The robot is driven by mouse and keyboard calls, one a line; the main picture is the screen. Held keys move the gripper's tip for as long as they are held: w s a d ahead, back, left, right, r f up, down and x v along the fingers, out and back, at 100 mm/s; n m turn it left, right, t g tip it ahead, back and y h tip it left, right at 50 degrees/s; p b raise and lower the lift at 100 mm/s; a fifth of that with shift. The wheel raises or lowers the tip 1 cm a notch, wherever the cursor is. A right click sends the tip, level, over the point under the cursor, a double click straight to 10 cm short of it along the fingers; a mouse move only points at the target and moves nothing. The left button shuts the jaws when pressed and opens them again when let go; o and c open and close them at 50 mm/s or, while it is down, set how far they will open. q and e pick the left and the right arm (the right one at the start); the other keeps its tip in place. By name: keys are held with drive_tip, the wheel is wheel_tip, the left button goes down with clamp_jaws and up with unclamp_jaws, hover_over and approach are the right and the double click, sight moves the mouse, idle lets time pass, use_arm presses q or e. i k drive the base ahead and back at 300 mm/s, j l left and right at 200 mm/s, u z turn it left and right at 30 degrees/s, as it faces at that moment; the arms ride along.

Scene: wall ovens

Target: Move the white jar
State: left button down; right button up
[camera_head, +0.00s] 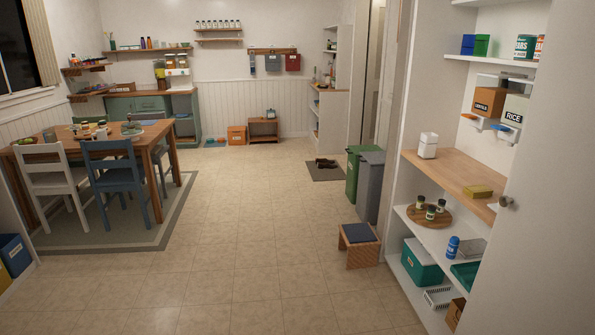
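A white jar (428,145) with a lid stands upright on the wooden counter (455,172) of the pantry shelving at the right. It is near the counter's left end, and nothing touches it. Neither of my grippers shows in the head view.
A yellow box (478,191) lies on the same counter, nearer to me. Below, a round wooden board (429,215) holds several small jars. A stool (359,245), a grey bin (370,186) and a green bin (357,172) stand left of the shelving. The middle floor is clear.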

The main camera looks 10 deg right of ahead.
sight(429, 140)
drive_tip(key=i+z, duration=0.15)
drive_tip(key=i, duration=0.45)
drive_tip(key=i+z, duration=0.2)
drive_tip(key=i, duration=0.4)
drive_tip(key=i+j+z, duration=0.15)
drive_tip(key=i, duration=0.4)
